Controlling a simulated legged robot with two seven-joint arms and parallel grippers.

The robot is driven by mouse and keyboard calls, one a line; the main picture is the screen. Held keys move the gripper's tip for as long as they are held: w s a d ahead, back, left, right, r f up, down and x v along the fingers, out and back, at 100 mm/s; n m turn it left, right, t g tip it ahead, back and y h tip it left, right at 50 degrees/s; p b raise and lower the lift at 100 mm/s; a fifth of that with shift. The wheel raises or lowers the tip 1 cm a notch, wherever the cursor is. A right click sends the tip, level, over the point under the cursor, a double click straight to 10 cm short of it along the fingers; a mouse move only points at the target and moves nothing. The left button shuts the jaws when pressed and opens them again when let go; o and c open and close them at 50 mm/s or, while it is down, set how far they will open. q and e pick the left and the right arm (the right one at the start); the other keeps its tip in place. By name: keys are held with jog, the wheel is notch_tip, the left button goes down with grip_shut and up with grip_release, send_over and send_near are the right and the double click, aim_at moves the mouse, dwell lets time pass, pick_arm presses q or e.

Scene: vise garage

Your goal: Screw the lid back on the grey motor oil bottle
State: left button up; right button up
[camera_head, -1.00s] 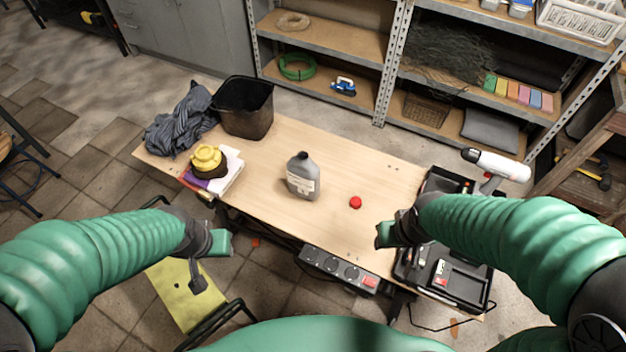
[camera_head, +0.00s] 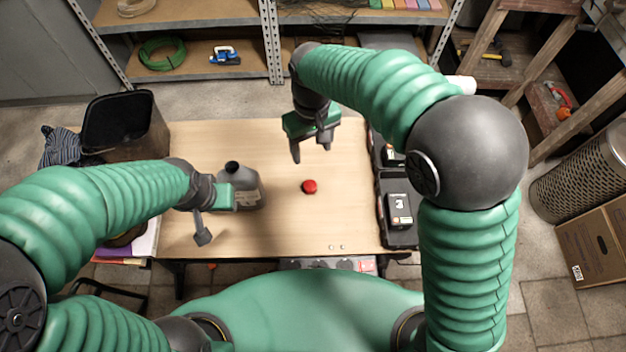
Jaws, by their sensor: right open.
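The grey motor oil bottle (camera_head: 247,186) stands upright on the table with its dark, uncapped neck up. My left gripper (camera_head: 212,222) is in front of its left side; I cannot tell whether it touches the bottle or how wide its jaws are. The red lid (camera_head: 309,187) lies on the table to the right of the bottle. My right gripper (camera_head: 311,153) is open and empty, pointing down above and behind the lid, apart from it.
A black bin (camera_head: 125,125) stands at the table's back left. A black tool case (camera_head: 399,205) lies at the right edge. Bare tabletop (camera_head: 290,230) lies in front of the lid. Metal shelves (camera_head: 185,70) stand behind the table.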

jog(key=d, duration=0.2)
jog(key=b, duration=0.2)
send_near(311, 186)
jog(key=shift+w+a+f, duration=0.25)
jog(key=shift+w+a, duration=0.15)
jog(key=shift+a, duration=0.2)
jog(key=f, duration=0.1)
jog(key=d+f, duration=0.1)
jog(key=f, duration=0.1)
jog(key=shift+d+f, duration=0.1)
jog(key=shift+d, duration=0.35)
jog(key=shift+a+f, duration=0.1)
jog(key=shift+a, duration=0.3)
jog(key=f, duration=0.4)
jog(key=shift+s+f+b, duration=0.4)
jog(key=shift+d+f, duration=0.1)
jog(key=shift+f, duration=0.05)
pick_arm(q)
jog(key=shift+s+d+f, duration=0.1)
jog(key=shift+d+f, duration=0.15)
jog(key=shift+f, duration=0.4)
jog(key=shift+d+f, duration=0.25)
jog(key=shift+f, duration=0.35)
